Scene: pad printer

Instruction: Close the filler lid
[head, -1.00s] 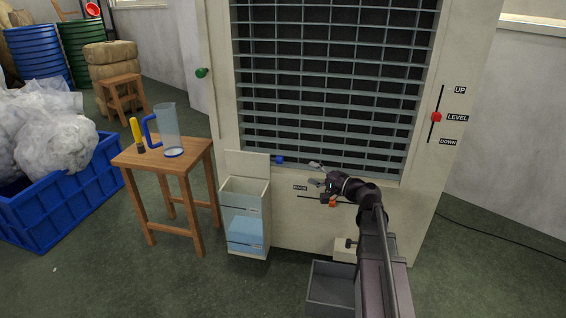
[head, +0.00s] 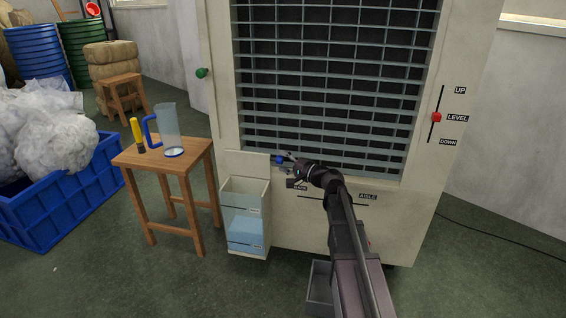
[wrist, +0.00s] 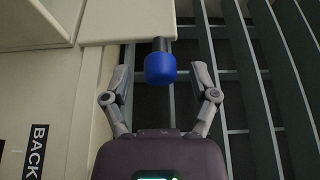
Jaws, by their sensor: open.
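The filler is a cream box (head: 257,196) with a clear front showing blue liquid, on the machine's lower left front. Its lid (head: 246,163) stands raised, upright at the back of the box. A blue knob (head: 279,160) sticks out from the lid's right edge. In the wrist view the lid (wrist: 128,18) is at the top and the knob (wrist: 160,67) hangs near the middle. My gripper (head: 287,165) is open just right of the knob. In the wrist view its fingers (wrist: 160,80) stand on either side of the knob, apart from it.
A wooden stool (head: 194,155) with a clear jug (head: 167,124) and a yellow-handled tool (head: 137,131) stands left of the filler. The machine's slatted grille (head: 330,80) is behind my gripper. A grey bin (head: 318,285) sits on the floor, partly hidden by my arm.

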